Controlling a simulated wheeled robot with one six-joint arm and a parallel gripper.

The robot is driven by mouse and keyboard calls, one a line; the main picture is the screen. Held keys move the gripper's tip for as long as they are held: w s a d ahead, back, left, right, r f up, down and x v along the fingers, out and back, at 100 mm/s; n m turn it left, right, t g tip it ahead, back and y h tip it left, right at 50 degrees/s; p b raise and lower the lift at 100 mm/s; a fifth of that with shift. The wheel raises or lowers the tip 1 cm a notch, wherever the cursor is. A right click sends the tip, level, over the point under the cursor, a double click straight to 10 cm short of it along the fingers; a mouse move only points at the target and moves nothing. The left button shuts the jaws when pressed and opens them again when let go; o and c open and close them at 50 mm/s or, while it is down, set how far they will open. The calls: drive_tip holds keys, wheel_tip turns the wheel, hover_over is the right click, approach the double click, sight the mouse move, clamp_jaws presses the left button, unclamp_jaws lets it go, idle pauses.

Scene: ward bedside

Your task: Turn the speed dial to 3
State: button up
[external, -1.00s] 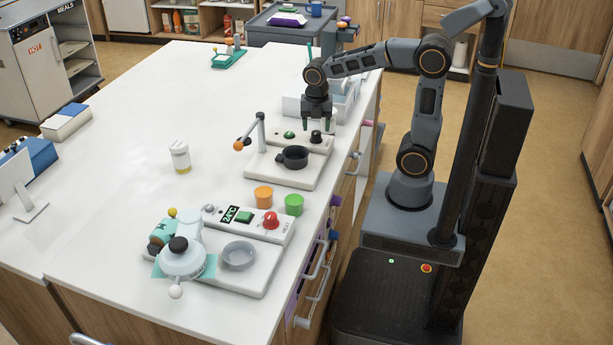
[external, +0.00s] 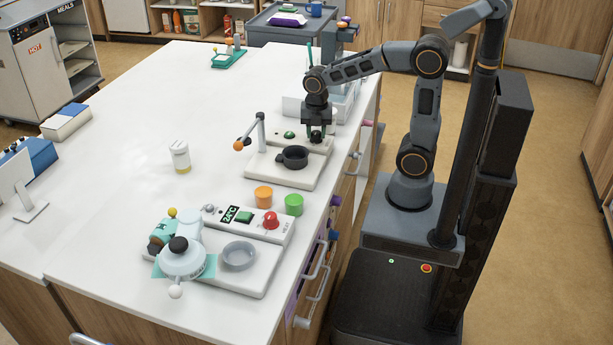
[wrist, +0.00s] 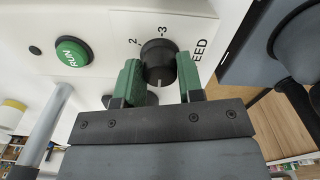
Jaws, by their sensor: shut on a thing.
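The black speed dial (wrist: 158,60) sits on a white panel in the wrist view, with the printed figures 2 and 3 along its upper edge and part of the word SPEED at its right. My gripper (wrist: 160,76) has its two green fingers on either side of the dial and is shut on it. A small pale mark shows on the dial's lower side; I cannot tell for sure which figure it points to. In the external view my gripper (external: 316,134) is down at the back right of the white device (external: 265,165), largely hiding the dial.
The green RUN button (wrist: 73,54) is left of the dial. A black cup (external: 294,156) and a grey post with an orange knob (external: 239,145) are on the same device. Orange (external: 264,196) and green (external: 293,204) pots stand in front. The counter's left is mostly clear.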

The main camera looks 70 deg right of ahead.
drive_tip(key=shift+c, duration=1.4)
